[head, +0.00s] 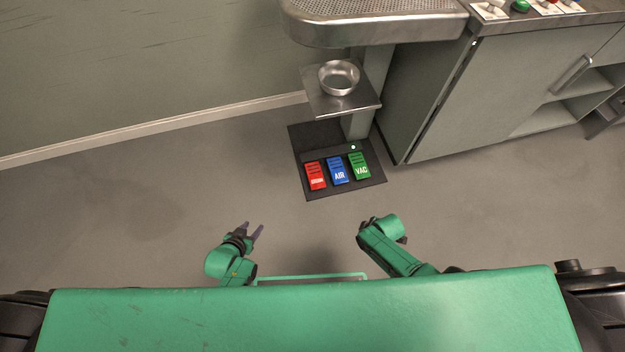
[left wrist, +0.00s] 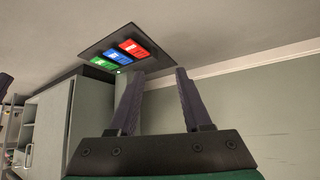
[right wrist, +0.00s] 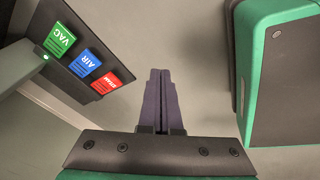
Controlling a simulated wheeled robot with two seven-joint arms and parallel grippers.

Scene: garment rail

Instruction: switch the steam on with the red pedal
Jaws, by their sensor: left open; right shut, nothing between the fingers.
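The red pedal (head: 316,176) is at the left end of a row of three pedals on a black floor plate, beside the blue AIR pedal (head: 338,171) and the green VAC pedal (head: 360,166). It also shows in the left wrist view (left wrist: 133,48) and in the right wrist view (right wrist: 106,82). My left gripper (head: 255,230) is open and empty, apart from the pedals, left of and nearer than the red one. My right gripper (right wrist: 160,75) is shut with nothing in it, to the right of the red pedal in its wrist view and apart from it.
The black plate (head: 310,137) lies at the foot of a post. A small shelf (head: 316,101) with a metal bowl (head: 339,77) overhangs its back. A grey cabinet (head: 440,110) stands to the right. The floor left of the plate is clear. A small light (head: 353,147) glows near the VAC pedal.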

